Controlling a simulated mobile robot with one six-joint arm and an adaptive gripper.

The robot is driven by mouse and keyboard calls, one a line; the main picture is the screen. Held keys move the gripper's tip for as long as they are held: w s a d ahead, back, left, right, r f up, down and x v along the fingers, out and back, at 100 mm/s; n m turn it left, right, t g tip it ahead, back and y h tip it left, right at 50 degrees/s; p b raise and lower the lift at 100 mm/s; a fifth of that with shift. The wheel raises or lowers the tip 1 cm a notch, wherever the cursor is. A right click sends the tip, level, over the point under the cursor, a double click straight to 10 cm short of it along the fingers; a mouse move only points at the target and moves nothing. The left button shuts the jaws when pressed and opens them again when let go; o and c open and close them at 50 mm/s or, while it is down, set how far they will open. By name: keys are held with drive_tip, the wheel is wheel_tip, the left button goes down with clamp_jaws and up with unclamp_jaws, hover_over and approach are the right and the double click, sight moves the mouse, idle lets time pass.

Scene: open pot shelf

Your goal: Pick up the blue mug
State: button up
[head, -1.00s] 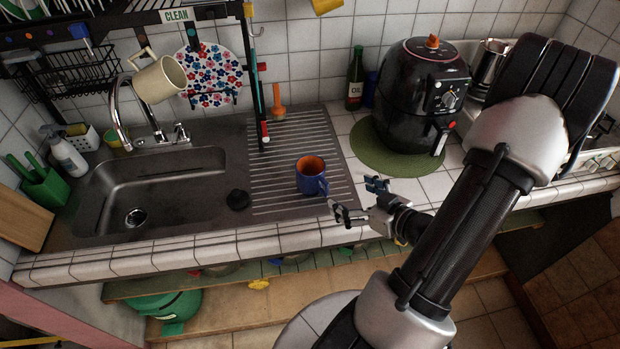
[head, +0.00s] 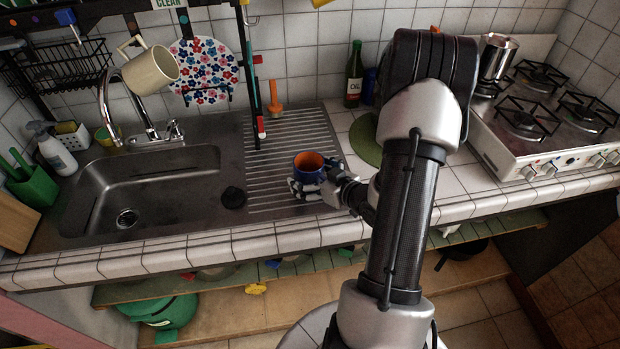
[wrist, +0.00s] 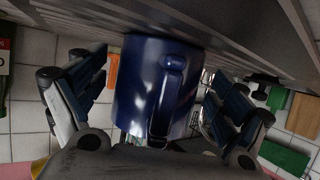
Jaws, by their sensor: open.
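The blue mug (head: 308,167) with an orange inside stands upright on the ribbed drainboard (head: 290,140) right of the sink. My gripper (head: 312,188) is at the mug, on its near right side, and hides its lower part in the head view. In the wrist view the mug (wrist: 158,88) fills the middle, with its handle toward the camera. The open fingers (wrist: 150,100) lie on either side of it, with a gap visible on each side.
The sink basin (head: 145,190) is to the left, with a black stopper (head: 233,197) beside it. A cream mug (head: 150,70) hangs above the tap. An oil bottle (head: 354,75) stands at the wall. The stove (head: 545,115) is at the right. My arm hides part of the counter.

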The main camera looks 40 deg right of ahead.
drive_tip(key=shift+w+f, duration=0.15)
drive_tip(key=shift+w, duration=0.2)
drive_tip(key=shift+c, duration=0.2)
drive_tip(key=c, duration=1.2)
drive_tip(key=shift+r, duration=0.2)
drive_tip(key=shift+c, duration=0.2)
wheel_tip(320, 180, up, 20)
drive_tip(key=p, duration=0.7)
drive_tip(key=shift+p, duration=0.4)
